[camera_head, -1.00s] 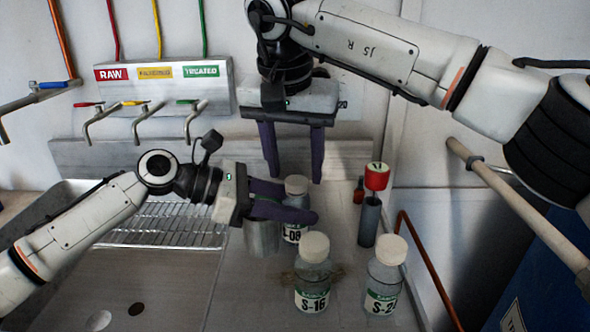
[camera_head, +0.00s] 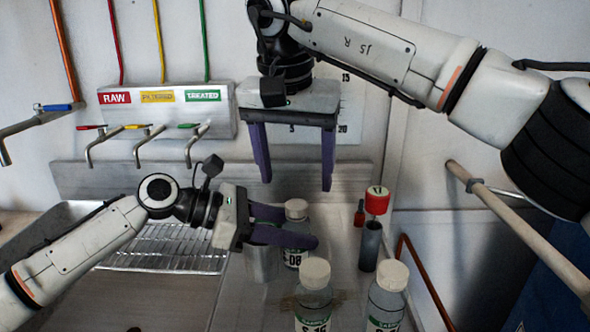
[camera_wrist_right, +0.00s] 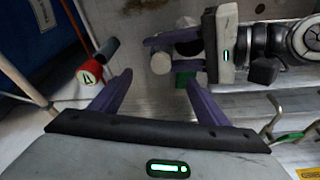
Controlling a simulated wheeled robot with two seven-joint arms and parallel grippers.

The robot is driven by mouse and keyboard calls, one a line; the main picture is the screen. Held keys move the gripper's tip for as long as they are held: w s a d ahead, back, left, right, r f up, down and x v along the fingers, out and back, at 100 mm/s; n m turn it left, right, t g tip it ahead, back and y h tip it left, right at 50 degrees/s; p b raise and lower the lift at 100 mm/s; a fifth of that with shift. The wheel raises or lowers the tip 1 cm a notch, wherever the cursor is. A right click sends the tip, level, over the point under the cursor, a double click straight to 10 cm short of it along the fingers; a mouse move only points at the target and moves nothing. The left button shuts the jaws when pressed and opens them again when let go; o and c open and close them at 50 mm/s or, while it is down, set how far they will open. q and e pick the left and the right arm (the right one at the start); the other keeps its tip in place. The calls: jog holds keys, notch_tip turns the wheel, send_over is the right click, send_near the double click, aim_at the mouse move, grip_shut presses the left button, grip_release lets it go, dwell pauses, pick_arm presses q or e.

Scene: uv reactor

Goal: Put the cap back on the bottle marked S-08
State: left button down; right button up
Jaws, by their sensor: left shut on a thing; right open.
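The S-08 bottle (camera_head: 291,255) stands upright behind the front bottles, with a white cap (camera_head: 296,208) on its top; how tightly the cap sits is not visible. My left gripper (camera_head: 300,228) is shut on this bottle from the left, its near finger crossing in front of the bottle and hiding part of it. The white cap also shows at the left fingers in the right wrist view (camera_wrist_right: 160,63). My right gripper (camera_head: 297,186) is open and empty, above and behind the bottle; its spread fingers show in the right wrist view (camera_wrist_right: 155,92).
A grey metal cup (camera_head: 262,263) stands left of S-08, under my left fingers. The S-16 bottle (camera_head: 314,300) and another capped bottle (camera_head: 386,300) stand in front. Taps and a wire rack (camera_head: 170,250) are left.

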jog(key=v, duration=0.8)
jog(key=shift+s, duration=0.1)
pick_arm(q)
jog(key=c, duration=1)
grip_release()
pick_arm(e)
jog(key=shift+f, duration=0.1)
pick_arm(q)
jog(key=v, duration=1)
jog(key=shift+a+p, duration=0.2)
jog(key=shift+p, duration=0.2)
pick_arm(e)
jog(key=shift+r, duration=0.4)
